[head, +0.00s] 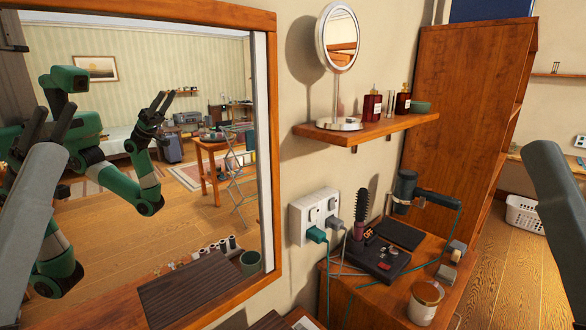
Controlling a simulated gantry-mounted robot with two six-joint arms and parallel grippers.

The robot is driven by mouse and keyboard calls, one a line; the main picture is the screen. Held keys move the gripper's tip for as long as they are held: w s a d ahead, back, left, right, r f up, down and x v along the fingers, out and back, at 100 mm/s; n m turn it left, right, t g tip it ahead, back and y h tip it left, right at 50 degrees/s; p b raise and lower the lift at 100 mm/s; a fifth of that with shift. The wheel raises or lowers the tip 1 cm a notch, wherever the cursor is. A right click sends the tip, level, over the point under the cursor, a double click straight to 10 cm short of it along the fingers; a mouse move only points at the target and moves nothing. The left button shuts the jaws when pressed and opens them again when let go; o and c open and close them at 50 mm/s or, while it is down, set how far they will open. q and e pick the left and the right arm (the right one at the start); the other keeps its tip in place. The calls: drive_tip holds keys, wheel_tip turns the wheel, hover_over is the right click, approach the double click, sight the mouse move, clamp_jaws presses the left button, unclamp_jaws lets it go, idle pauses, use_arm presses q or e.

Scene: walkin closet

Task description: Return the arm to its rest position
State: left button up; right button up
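A grey link of my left arm (30,215) crosses the left edge of the head view. A grey link of my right arm (560,215) slants down the right edge. Neither gripper itself shows clearly in direct view. The wall mirror (200,12) reflects my green body and arms at the left. One reflected gripper there is raised with its fingers apart and nothing visible between them; I cannot tell which arm it belongs to.
A shelf (366,129) holds a round mirror (341,36) and bottles (372,106). Below, a wooden cabinet top carries a hair dryer (405,190), a black tray (378,262), a brush (361,212) and a jar (425,302). A tall bookcase (450,100) and white basket (524,214) stand beyond.

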wheel_tip(320, 180, up, 37)
drive_tip(key=p, duration=3.4)
drive_tip(key=shift+r+y, duration=0.15)
drive_tip(key=shift+y, duration=0.15)
